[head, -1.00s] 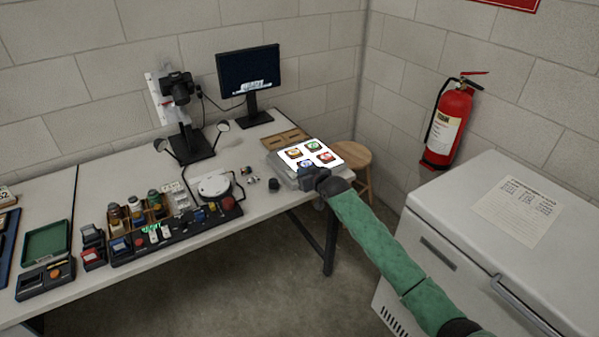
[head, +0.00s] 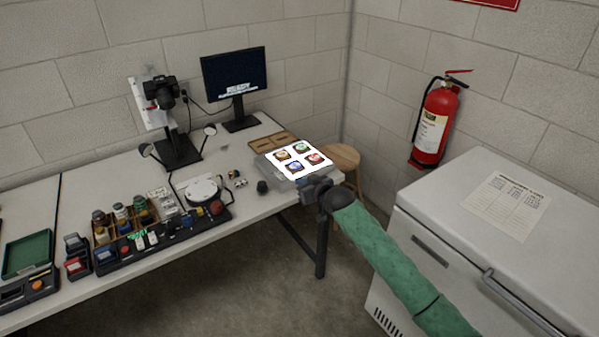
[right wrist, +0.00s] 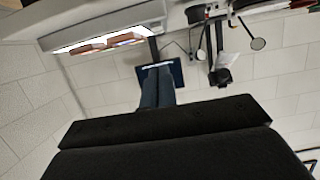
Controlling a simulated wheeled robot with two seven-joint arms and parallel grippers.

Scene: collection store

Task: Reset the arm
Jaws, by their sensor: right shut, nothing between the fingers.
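My right arm, in a green sleeve, reaches in from the lower right of the head view. Its gripper (head: 308,190) is beside the table's right end, just in front of the lit panel (head: 297,158), which bears several small coloured pieces. In the right wrist view the gripper fingers (right wrist: 158,78) are together with nothing between them. The lit panel also shows there at the upper left (right wrist: 80,46), with brownish pieces on it. My left gripper is not in view.
The white table (head: 110,180) holds a monitor (head: 235,82), a camera stand (head: 178,150) and a black rack of small items (head: 165,238). A wooden stool (head: 343,157) stands behind the gripper. A white chest cabinet (head: 450,205) is at right. A fire extinguisher (head: 432,128) hangs on the wall.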

